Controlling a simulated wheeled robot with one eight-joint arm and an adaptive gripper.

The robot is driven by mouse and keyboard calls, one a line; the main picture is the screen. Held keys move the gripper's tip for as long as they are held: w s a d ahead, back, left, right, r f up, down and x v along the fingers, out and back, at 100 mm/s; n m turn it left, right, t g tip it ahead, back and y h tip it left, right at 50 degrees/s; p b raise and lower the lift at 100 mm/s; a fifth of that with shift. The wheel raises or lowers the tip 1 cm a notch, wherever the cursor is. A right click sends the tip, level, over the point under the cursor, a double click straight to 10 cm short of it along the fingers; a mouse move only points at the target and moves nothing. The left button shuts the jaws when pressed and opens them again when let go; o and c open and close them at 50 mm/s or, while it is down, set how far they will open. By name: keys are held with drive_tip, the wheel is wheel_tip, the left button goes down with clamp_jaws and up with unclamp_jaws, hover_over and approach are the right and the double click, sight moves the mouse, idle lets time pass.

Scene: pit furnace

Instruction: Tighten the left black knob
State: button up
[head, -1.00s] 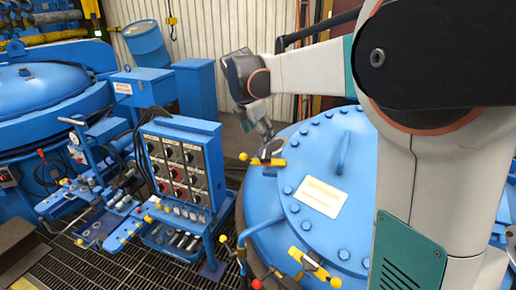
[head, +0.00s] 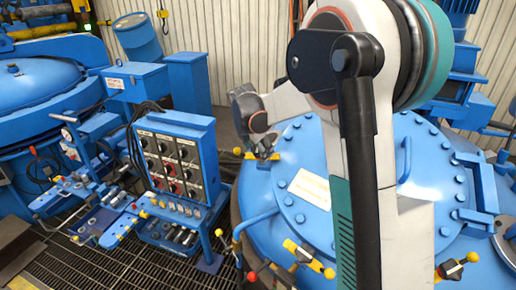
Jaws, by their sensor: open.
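My gripper (head: 260,145) hangs at the end of my arm, over the far left rim of the blue round furnace lid (head: 297,150). It is open and small in the head view. It is right by a lid clamp with a yellow-ended bar (head: 239,152); whether it touches is unclear. The gripper hides the clamp's middle, so any black knob there cannot be made out.
A blue control box (head: 176,155) with several black and red dials stands left of the lid, above a row of levers. Grating floor (head: 130,262) lies in front.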

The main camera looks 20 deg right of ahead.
drive_tip(key=c, duration=1.1)
drive_tip(key=shift+o, duration=0.2)
drive_tip(key=m+b, duration=0.2)
drive_tip(key=m, duration=0.1)
drive_tip(key=shift+f+m, duration=0.15)
drive_tip(key=shift+m, duration=0.25)
drive_tip(key=m+b, duration=0.2)
drive_tip(key=m, duration=0.3)
drive_tip(key=m+b, duration=0.1)
drive_tip(key=m, duration=0.4)
drive_tip(key=shift+b, duration=0.4)
drive_tip(key=shift+m+b, duration=0.45)
drive_tip(key=shift+m, duration=1.65)
